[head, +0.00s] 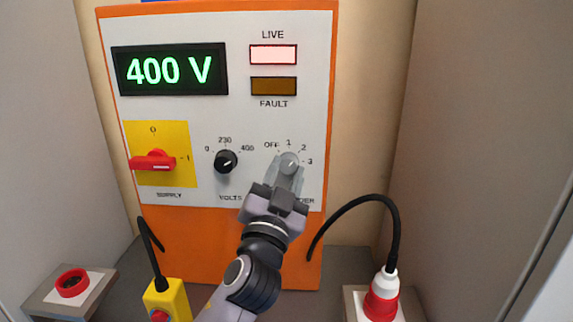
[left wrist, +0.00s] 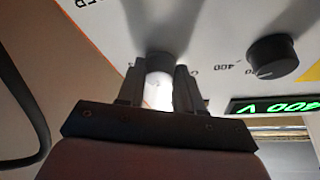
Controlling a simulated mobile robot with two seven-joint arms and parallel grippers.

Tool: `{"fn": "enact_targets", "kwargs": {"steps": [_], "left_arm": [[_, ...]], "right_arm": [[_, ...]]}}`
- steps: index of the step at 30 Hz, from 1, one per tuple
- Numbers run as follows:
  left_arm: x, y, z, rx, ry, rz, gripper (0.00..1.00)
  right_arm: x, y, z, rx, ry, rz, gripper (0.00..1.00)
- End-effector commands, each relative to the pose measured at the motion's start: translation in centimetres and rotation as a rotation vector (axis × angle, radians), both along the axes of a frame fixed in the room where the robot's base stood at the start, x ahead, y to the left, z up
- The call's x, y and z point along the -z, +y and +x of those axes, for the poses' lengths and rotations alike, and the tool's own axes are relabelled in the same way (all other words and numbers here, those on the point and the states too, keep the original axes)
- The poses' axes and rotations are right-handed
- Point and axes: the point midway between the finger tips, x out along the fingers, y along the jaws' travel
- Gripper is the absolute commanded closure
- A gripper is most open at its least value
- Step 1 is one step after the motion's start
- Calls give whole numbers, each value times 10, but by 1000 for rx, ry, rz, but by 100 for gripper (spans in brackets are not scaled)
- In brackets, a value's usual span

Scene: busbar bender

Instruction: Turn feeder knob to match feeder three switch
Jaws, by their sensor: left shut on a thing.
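No switch labelled feeder three can be made out. My right gripper is not in view.
The black volts knob (head: 225,161) and red supply switch (head: 153,161) are to the left. The display (head: 170,69) reads 400 V; the live lamp (head: 273,55) is lit.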

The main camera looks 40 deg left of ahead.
Motion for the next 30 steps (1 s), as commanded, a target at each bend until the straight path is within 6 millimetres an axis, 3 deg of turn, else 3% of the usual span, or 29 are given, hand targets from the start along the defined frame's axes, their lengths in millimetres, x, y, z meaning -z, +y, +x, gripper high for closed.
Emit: {"fn": "enact_targets", "kwargs": {"steps": [3,9,30], "left_arm": [[-4,1,-1,1,63,97,95],[-3,3,-2,1,160,260,95],[-7,5,-3,-1,450,734,95]], "right_arm": [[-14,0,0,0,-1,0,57],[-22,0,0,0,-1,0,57],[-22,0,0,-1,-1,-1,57]]}}
